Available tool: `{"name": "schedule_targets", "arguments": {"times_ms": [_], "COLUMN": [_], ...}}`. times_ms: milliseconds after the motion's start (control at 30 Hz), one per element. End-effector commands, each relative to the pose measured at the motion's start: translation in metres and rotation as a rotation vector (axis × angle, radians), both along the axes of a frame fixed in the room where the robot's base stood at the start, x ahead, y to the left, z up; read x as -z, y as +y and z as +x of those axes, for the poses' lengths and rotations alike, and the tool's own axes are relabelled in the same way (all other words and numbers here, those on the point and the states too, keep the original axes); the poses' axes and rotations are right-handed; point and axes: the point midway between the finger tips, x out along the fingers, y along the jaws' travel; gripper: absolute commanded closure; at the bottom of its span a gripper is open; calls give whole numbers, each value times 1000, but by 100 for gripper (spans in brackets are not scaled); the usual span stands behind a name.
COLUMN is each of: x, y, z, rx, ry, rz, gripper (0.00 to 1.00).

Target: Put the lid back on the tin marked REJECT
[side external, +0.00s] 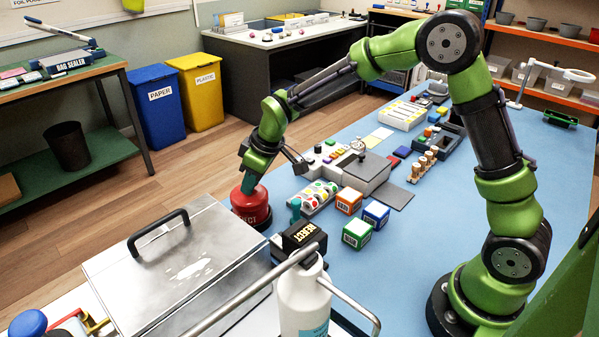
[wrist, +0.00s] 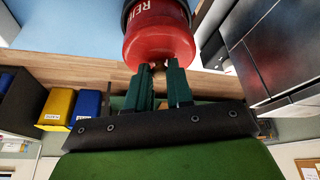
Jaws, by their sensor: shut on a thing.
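A round red tin marked REJECT (side external: 251,213) stands at the near left edge of the blue table, with a dark ring at its base. In the wrist view the red tin (wrist: 150,14) appears upside down with part of its lettering. Its red rounded lid (wrist: 160,42) has a small brass-coloured knob (wrist: 158,66). My gripper (side external: 248,184) points down over the lid. In the wrist view my gripper (wrist: 159,74) has its green fingers shut on the knob. The lid looks seated on or very close to the tin; I cannot tell whether a gap is left.
A dark block lettered REJECT (side external: 303,236) is right of the tin. A metal case (side external: 170,265) and white bottle (side external: 303,300) stand in front. Bare blue table is farther right.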

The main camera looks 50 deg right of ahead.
Motion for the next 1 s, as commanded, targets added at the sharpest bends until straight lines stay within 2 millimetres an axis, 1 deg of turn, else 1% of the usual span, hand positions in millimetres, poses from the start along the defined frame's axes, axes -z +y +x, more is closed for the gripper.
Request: {"name": "schedule_targets", "arguments": {"times_ms": [433,467,633,667,833,867,1000], "x": [0,0,0,0,0,0,0], "y": [0,0,0,0,0,0,0], "z": [0,0,0,0,0,0,0], "rx": [0,0,0,0,0,0,0], "ry": [-1,-1,-1,-1,-1,0,0], "rz": [0,0,0,0,0,0,0], "gripper": [100,78,52,49,49,48,26]}}
